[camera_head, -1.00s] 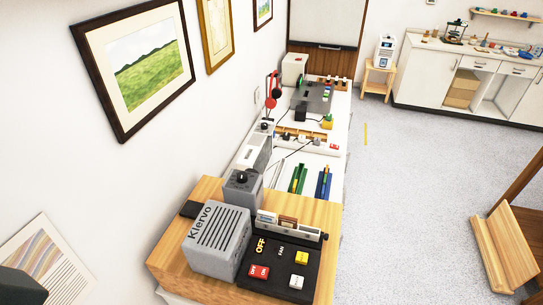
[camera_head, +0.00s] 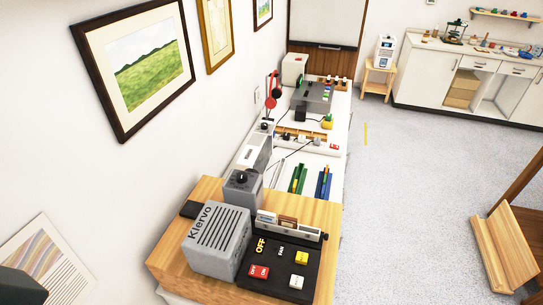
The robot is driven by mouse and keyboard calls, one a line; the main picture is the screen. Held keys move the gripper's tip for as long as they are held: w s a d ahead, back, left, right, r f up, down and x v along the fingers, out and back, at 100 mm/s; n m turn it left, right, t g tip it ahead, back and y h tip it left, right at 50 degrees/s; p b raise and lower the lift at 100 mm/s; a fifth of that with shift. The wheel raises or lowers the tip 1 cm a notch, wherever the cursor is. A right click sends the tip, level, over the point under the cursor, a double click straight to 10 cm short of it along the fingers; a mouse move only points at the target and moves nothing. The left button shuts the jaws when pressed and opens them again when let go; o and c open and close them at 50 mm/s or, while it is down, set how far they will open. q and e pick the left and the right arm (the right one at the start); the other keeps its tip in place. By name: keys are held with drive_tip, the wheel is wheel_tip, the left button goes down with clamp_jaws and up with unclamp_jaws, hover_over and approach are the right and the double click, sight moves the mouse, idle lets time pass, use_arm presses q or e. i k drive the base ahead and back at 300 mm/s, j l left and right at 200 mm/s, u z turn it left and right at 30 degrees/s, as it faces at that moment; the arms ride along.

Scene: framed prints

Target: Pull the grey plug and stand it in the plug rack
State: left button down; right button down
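A small grey plug-like piece (camera_head: 317,141) sits at the right end of a strip with orange-brown parts (camera_head: 292,136) on the long white counter. A dark cord runs from near it toward the lower left. It is too small to tell whether it is seated in a socket. A dark block (camera_head: 300,115) and a yellow-green piece (camera_head: 327,122) stand just behind the strip. I cannot tell for sure which piece is the plug rack. Neither gripper can be made out. A dark shape at the lower left edge cannot be identified.
A grey Klervo box (camera_head: 216,241) and a black switch panel (camera_head: 272,272) stand on a wooden top (camera_head: 172,257) in front. Green (camera_head: 298,179) and blue (camera_head: 323,182) racks lie beyond. Framed prints line the left wall.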

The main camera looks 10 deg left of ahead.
sight(317, 141)
drive_tip(key=i+l+z, duration=0.2)
drive_tip(key=i+l, duration=1.35)
drive_tip(key=i+u, duration=0.4)
drive_tip(key=i, duration=0.15)
drive_tip(key=i+l+u, duration=0.25)
drive_tip(key=i+u, duration=0.2)
drive_tip(key=i, duration=0.15)
drive_tip(key=i+l+u, duration=0.8)
drive_tip(key=i+l, duration=0.15)
drive_tip(key=i+l+u, duration=0.45)
drive_tip(key=l, duration=0.3)
drive_tip(key=k+j, duration=0.05)
drive_tip(key=k, duration=0.05)
